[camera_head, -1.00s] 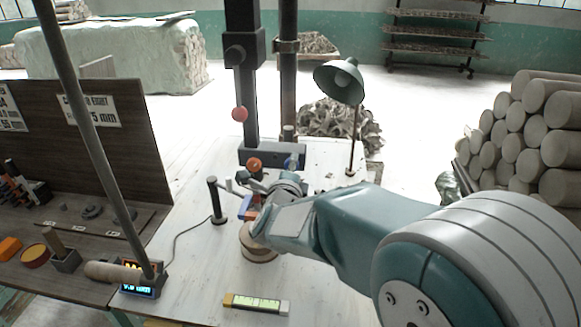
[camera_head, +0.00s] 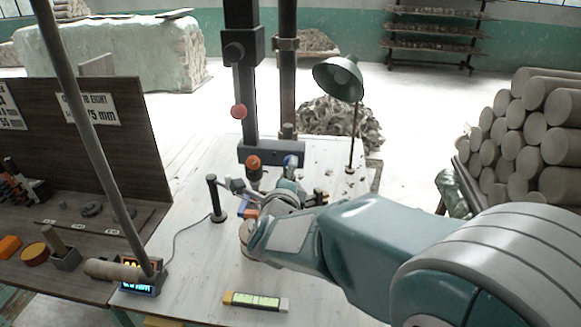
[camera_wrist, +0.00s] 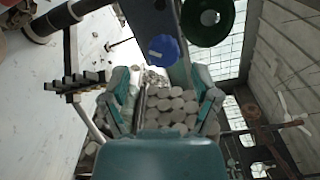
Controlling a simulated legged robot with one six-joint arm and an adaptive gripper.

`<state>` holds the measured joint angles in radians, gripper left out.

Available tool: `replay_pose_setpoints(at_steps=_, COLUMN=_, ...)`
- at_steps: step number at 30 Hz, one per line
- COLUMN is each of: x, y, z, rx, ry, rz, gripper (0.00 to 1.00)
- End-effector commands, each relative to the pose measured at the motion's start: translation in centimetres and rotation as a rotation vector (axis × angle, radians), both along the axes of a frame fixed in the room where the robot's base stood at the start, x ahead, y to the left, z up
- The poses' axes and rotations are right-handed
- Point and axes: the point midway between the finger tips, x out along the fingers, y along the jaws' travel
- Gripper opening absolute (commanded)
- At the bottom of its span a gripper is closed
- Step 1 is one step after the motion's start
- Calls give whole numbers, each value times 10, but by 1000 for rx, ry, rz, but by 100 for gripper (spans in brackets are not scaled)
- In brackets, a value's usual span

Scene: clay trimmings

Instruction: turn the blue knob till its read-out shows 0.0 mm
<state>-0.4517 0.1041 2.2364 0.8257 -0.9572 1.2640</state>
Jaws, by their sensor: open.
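The blue knob (camera_head: 290,161) sits on the dark base of the upright stand, beside an orange-red knob (camera_head: 253,162). In the wrist view the blue knob (camera_wrist: 163,48) shows a pale mark on its face, above and between the fingers. My gripper (camera_wrist: 162,98) is open and empty, its teal fingers spread apart and clear of the knob. In the head view my gripper (camera_head: 300,192) is close in front of the knob. The read-out (camera_head: 138,289) glows blue at the table's left edge, partly behind a slanted grey rod; its digits are too small to read.
A lamp (camera_head: 340,80) stands right of the stand. A short black post (camera_head: 214,200) with a cable is at the left. A yellow-ended level (camera_head: 256,302) lies at the front. Stacked clay cylinders (camera_head: 530,130) are at the right. The table's left front is mostly clear.

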Motion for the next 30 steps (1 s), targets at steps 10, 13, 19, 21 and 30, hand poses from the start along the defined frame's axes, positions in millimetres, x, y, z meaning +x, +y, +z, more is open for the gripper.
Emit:
replay_pose_setpoints(at_steps=10, x=-69, y=15, z=0, rx=-1, ry=1, rz=4, gripper=79)
replay_pose_setpoints(at_steps=13, x=-79, y=16, z=-1, rx=-1, ry=3, rz=3, gripper=79)
replay_pose_setpoints(at_steps=19, x=-86, y=17, z=-2, rx=-1, ry=3, rz=-1, gripper=79)
replay_pose_setpoints(at_steps=21, x=-86, y=16, z=-2, rx=-1, ry=3, rz=-1, gripper=79)
replay_pose_setpoints(at_steps=30, x=-85, y=16, z=-1, rx=-7, ry=8, rz=6, gripper=79)
